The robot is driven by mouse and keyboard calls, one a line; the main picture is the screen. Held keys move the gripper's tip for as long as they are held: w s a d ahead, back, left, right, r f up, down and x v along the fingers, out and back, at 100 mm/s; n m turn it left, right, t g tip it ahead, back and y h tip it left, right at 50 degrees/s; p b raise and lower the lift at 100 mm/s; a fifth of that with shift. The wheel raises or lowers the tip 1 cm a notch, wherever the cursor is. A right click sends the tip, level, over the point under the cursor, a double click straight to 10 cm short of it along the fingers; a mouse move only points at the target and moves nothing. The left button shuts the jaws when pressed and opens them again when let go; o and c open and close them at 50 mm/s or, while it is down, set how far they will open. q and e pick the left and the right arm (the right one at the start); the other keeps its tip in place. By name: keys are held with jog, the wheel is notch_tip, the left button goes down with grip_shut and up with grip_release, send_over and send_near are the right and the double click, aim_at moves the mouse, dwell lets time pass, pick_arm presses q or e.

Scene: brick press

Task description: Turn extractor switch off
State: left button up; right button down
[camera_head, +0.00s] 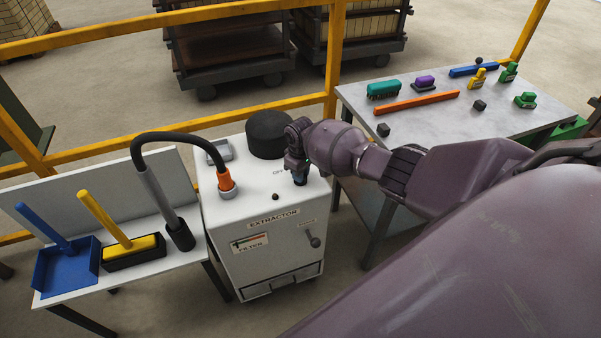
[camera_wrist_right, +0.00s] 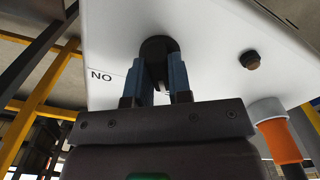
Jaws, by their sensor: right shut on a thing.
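The white extractor cabinet (camera_head: 225,258) stands in the middle of the head view, with EXTRACTOR lettered on its front edge. Its black round switch knob (camera_wrist_right: 157,46) shows between the two blue fingers of my right gripper (camera_wrist_right: 162,75) in the right wrist view. My right gripper (camera_head: 299,178) points down onto the cabinet top and is shut on the knob, one finger on each side. An OFF label shows left of the gripper in the head view. An upside-down ON label shows beside the knob in the wrist view. The knob's pointer direction is hidden. My left gripper is out of view.
A small brown button (camera_head: 275,197) and an orange hose fitting (camera_head: 227,183) are close by on the cabinet. A black cylinder (camera_head: 268,133) stands behind. A grey table (camera_head: 440,123) and yellow rails (camera_head: 60,160) surround the cabinet.

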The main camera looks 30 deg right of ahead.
jog(key=shift+n, duration=1.2)
jog(key=c, duration=1)
grip_release()
jog(key=shift+c, duration=0.2)
notch_tip(320, 180, up, 11)
jog(key=p, duration=0.2)
